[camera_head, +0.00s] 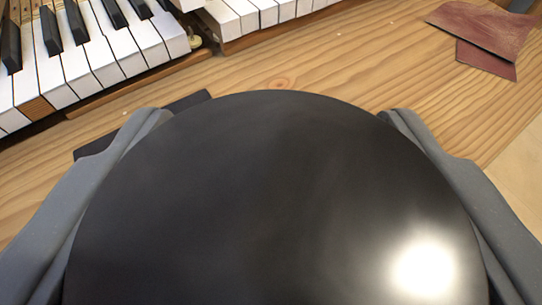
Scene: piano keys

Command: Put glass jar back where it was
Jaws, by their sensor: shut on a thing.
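A large, round, glossy black surface (260,190) fills the lower middle of the view, with a bright glare at its lower right. It looks like the lid of the glass jar; no glass shows, and its lower edge is cut off by the frame. My gripper (275,130) has one grey finger on each side of it, both against its edge, so it is shut on the jar. What lies beneath the lid is hidden, so I cannot tell whether the jar touches the wooden surface.
Piano keys (105,55) stand at the upper left, with more keys (250,12) at top centre. A flat black piece (187,102) lies partly hidden behind the lid. Reddish-brown scraps (485,35) lie at the upper right. The wooden surface (330,65) is bare between.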

